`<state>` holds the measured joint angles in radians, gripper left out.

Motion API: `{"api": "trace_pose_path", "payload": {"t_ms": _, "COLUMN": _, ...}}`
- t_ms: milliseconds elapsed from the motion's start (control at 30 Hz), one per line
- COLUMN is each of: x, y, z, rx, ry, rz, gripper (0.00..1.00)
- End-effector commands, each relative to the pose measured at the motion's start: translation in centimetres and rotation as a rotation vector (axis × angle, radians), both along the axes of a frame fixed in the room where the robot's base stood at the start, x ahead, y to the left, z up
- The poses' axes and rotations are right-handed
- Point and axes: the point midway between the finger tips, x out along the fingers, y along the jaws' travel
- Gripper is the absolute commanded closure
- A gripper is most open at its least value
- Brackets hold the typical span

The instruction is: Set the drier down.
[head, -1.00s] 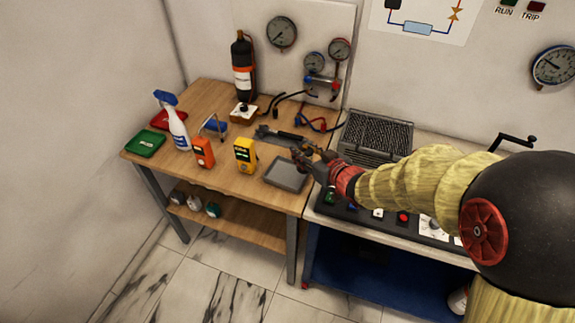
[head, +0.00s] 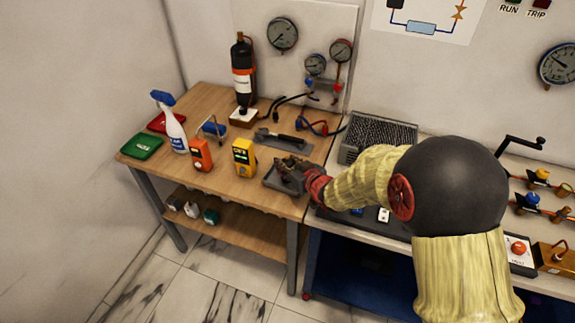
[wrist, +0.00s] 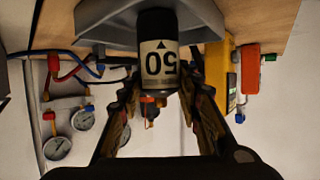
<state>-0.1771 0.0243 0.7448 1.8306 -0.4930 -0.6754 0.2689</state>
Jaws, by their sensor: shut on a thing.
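The drier (wrist: 158,55) is a dark cylinder with a pale label reading "50" and a copper-coloured end. In the wrist view it stands out between the fingers of my gripper (wrist: 158,82), which is shut on it. In the head view my gripper (head: 287,172) is over the small grey tray (head: 272,182) at the bench's front right corner. The drier is hard to make out there. The tray's rim (wrist: 100,22) shows behind the drier in the wrist view. I cannot tell whether the drier touches the tray.
A yellow meter (head: 244,158) and an orange meter (head: 200,155) stand left of the tray on the wooden bench (head: 225,185). A dark flat tray with a tool (head: 285,140) lies behind. A spray bottle (head: 173,130) and black cylinder (head: 243,75) stand farther off.

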Motion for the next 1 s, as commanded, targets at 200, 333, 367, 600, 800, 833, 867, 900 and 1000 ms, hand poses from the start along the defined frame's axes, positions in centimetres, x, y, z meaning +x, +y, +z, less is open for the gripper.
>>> {"api": "trace_pose_path", "payload": {"t_ms": 200, "x": 0.08, "y": 0.02, "z": 0.29, "rx": 0.001, "ry": -0.004, "rz": 0.000, "gripper": 0.99}}
{"api": "trace_pose_path", "payload": {"t_ms": 333, "x": 0.06, "y": 0.01, "z": -0.14, "rx": 0.001, "ry": -0.003, "rz": 0.000, "gripper": 0.99}}
{"api": "trace_pose_path", "payload": {"t_ms": 367, "x": 0.03, "y": 0.00, "z": -0.14, "rx": 0.001, "ry": -0.002, "rz": 0.000, "gripper": 0.64}}
{"api": "trace_pose_path", "payload": {"t_ms": 600, "x": 0.01, "y": 0.01, "z": -0.09, "rx": 0.001, "ry": -0.002, "rz": 0.000, "gripper": 0.50}}
{"api": "trace_pose_path", "payload": {"t_ms": 800, "x": 0.02, "y": 0.01, "z": -0.08, "rx": 0.001, "ry": -0.002, "rz": 0.000, "gripper": 0.47}}
{"api": "trace_pose_path", "payload": {"t_ms": 833, "x": 0.02, "y": 0.01, "z": -0.08, "rx": 0.001, "ry": -0.002, "rz": 0.000, "gripper": 0.47}}
{"api": "trace_pose_path", "payload": {"t_ms": 867, "x": 0.02, "y": 0.01, "z": -0.08, "rx": 0.001, "ry": -0.002, "rz": 0.000, "gripper": 0.47}}
{"api": "trace_pose_path", "payload": {"t_ms": 900, "x": 0.02, "y": 0.01, "z": -0.07, "rx": 0.001, "ry": -0.002, "rz": 0.000, "gripper": 0.47}}
{"api": "trace_pose_path", "payload": {"t_ms": 1000, "x": 0.02, "y": 0.01, "z": 0.23, "rx": 0.000, "ry": -0.002, "rz": 0.000, "gripper": 0.47}}
